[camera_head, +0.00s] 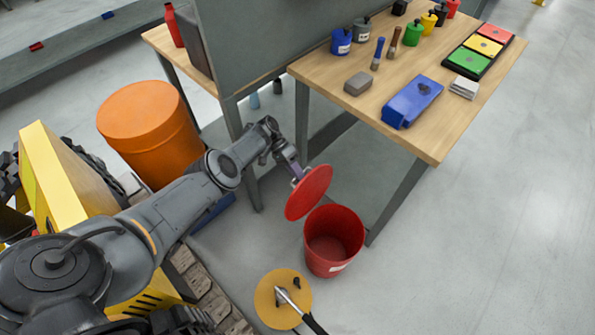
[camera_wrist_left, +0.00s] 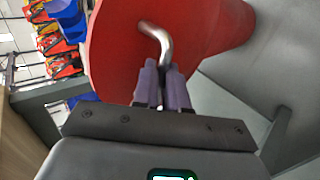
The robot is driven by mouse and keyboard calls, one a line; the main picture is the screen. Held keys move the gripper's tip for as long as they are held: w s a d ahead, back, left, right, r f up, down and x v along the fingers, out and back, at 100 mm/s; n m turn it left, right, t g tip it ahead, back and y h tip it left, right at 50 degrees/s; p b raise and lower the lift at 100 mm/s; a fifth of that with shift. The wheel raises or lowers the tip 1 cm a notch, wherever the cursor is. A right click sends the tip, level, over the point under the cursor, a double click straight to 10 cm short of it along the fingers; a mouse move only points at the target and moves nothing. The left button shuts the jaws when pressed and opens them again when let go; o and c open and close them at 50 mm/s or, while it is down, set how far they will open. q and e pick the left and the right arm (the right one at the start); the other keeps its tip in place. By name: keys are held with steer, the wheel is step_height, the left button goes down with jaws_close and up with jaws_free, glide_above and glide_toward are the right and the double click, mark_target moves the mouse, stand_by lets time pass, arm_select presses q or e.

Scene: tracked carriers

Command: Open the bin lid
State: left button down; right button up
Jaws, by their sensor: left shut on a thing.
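The red bin (camera_head: 334,250) stands on the floor beside the table, with its mouth uncovered and its inside showing empty. Its round red lid (camera_head: 309,194) is tilted steeply above the bin's left rim; I cannot tell whether they touch. My left gripper (camera_head: 297,177) is at the lid's upper side, shut on the lid's handle. In the left wrist view the lid (camera_wrist_left: 115,50) fills the upper middle, and the bent metal handle (camera_wrist_left: 158,42) sits between the fingers of my left gripper (camera_wrist_left: 162,75). My right gripper is not in view.
A wooden table (camera_head: 440,130) with a blue box (camera_head: 411,101), a grey block (camera_head: 357,84) and several small containers is behind the bin. An orange drum (camera_head: 150,135) stands left. A yellow disc with a tool (camera_head: 268,301) lies in front. Floor at right is clear.

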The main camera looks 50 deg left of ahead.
arm_select(q)
steer(key=c, duration=1.4)
jaws_free()
steer(key=shift+s+d+f, duration=0.2)
steer(key=shift+s+f, duration=0.1)
steer(key=shift+o, duration=1.2)
steer(key=shift+s+d, duration=0.15)
steer(key=shift+s, duration=0.1)
steer(key=v, duration=0.7)
steer(key=shift+a, duration=0.25)
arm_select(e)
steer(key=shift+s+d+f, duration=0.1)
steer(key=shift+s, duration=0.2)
arm_select(q)
steer(key=shift+w+r, duration=0.1)
steer(key=shift+r, duration=0.05)
